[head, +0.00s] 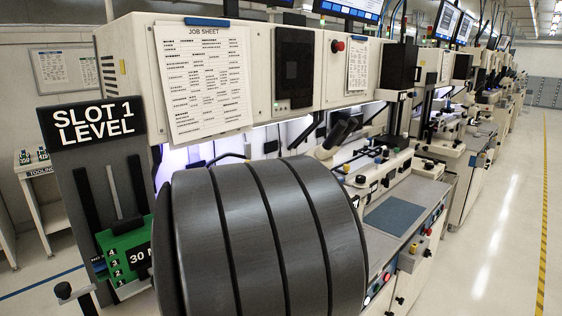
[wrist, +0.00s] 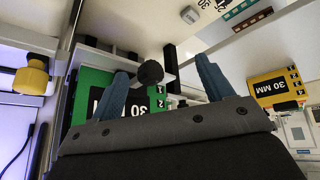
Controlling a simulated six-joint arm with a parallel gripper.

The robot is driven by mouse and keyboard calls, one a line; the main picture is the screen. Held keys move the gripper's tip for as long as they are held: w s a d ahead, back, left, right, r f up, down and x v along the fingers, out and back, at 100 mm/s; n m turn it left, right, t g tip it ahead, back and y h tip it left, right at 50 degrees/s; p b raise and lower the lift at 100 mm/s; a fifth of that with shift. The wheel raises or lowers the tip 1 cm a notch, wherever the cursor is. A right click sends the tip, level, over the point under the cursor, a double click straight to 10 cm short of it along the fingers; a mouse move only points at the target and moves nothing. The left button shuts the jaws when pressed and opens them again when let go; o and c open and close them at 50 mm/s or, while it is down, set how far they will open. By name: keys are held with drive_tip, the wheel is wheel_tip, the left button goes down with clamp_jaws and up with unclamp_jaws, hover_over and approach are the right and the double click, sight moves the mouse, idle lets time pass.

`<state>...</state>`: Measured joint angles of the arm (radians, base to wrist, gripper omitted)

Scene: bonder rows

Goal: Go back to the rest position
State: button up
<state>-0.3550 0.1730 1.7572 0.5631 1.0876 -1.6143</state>
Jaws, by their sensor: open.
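My gripper (wrist: 163,75) shows in the wrist view as two blue fingers standing wide apart, with nothing clasped between them. A black round knob (wrist: 150,72) appears in the gap between the fingers, apart from both in the picture; its distance is unclear. Behind the left finger is a green block with a black "30 MM" label (wrist: 139,102). In the head view, a green numbered block (head: 118,256) with a partly covered "30 M" label sits below the "SLOT 1 LEVEL" sign (head: 92,122). My gripper is hidden in the head view by a large dark ribbed part of my arm.
A yellow block labelled "30 MM" (wrist: 278,88) and a yellow knob (wrist: 31,76) flank the fingers. The machine cabinet with a job sheet (head: 203,85) stands close behind my arm. A tooling shelf (head: 38,170) is at left. The aisle floor (head: 500,240) is clear.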

drive_tip(key=m, duration=0.2)
drive_tip(key=w+d+m+g+h, duration=0.1)
drive_tip(key=m, duration=0.2)
drive_tip(key=shift+w+d+f+m, duration=0.25)
drive_tip(key=shift+d+f+m, duration=0.05)
drive_tip(key=shift+d+m, duration=0.1)
